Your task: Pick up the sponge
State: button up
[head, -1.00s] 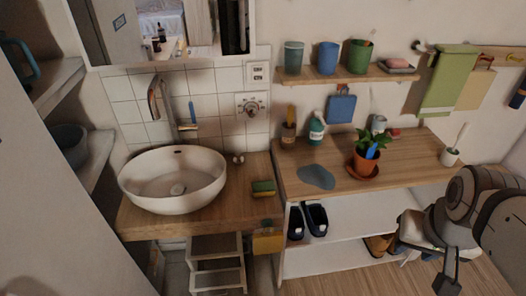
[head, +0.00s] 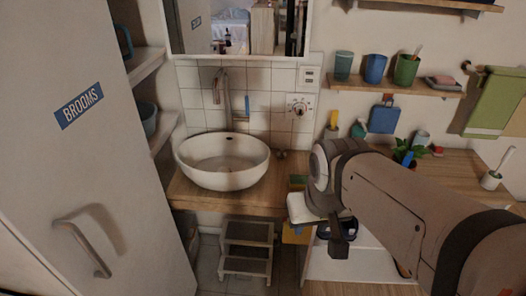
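The sponge (head: 298,181), green on top, lies on the wooden counter just right of the white basin. My arm covers its right part in the head view. My gripper (head: 341,240) hangs at the end of the arm, in front of the counter's edge and below and right of the sponge in the picture. It looks small and dark, and its fingers cannot be made out clearly. I cannot tell whether it touches anything.
The basin (head: 222,162) and its tap (head: 221,88) stand left of the sponge. A step stool (head: 247,250) is under the counter (head: 228,201). A yellow item (head: 293,236) hangs below the counter edge. A door marked BROOMS (head: 95,150) fills the left.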

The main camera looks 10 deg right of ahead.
aim_at(297, 182)
jog(key=i, duration=1)
jog(key=u, duration=0.05)
